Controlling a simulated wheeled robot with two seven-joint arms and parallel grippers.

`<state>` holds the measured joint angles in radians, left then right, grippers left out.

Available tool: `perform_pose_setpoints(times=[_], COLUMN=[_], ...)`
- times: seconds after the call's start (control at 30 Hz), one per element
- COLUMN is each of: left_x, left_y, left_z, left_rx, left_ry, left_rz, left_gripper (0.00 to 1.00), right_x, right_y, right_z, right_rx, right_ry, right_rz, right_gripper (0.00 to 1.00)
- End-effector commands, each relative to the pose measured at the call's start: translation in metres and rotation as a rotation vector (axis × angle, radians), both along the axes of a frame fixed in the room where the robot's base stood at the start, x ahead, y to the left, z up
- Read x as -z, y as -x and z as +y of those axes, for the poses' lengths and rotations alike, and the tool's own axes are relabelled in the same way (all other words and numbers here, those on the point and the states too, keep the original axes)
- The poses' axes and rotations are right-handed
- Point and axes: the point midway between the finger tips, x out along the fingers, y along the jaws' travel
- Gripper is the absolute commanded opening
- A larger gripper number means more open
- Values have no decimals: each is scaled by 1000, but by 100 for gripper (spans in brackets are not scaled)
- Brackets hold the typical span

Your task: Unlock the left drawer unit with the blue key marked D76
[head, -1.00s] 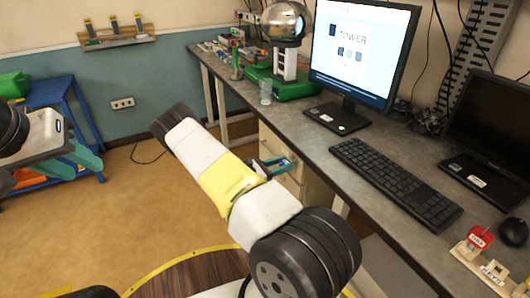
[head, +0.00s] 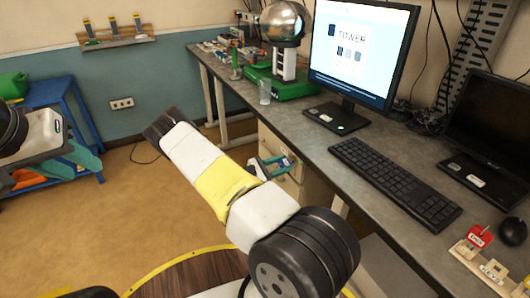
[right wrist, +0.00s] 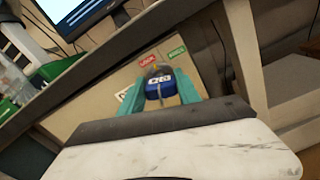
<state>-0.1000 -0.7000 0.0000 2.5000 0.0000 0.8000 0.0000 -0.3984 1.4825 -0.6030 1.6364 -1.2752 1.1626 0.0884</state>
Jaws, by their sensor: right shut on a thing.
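My right gripper (head: 274,166) is in front of the pale drawer unit (head: 266,143) under the desk. In the right wrist view its teal fingers (right wrist: 160,92) are shut on a blue key (right wrist: 160,88), whose white tag lettering is too blurred to read surely. The key points at the drawer unit's front (right wrist: 115,88), just below a red label and a green label. A round lock part shows behind the key, but I cannot tell whether the key tip is inside it. My left gripper (head: 45,170) is at the far left with its teal fingers apart, apparently empty.
The grey desk (head: 325,155) runs above the drawer unit and carries a monitor (head: 360,50), a keyboard (head: 395,182) and a key rack (head: 485,262) at the right. A blue trolley (head: 55,98) stands at the left. The floor between is clear.

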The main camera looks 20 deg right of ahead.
Motion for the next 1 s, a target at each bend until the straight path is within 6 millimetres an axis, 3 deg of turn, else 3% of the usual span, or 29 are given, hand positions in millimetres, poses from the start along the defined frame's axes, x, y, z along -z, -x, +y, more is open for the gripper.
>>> perform_pose_setpoints(times=[0.3, 0.67, 1.0], left_x=[0, 0, 0], left_y=[0, 0, 0], left_z=[0, 0, 0], left_rx=[0, 0, 0], left_ry=[0, 0, 0], left_rz=[0, 0, 0], left_gripper=[36, 36, 36], right_x=[1, 1, 2], right_y=[1, 2, 3], right_z=[0, 0, 0], right_rx=[-1, 0, -1], right_ry=[-21, -25, -47], right_rz=[-268, -318, -599], right_gripper=[7, 7, 7])
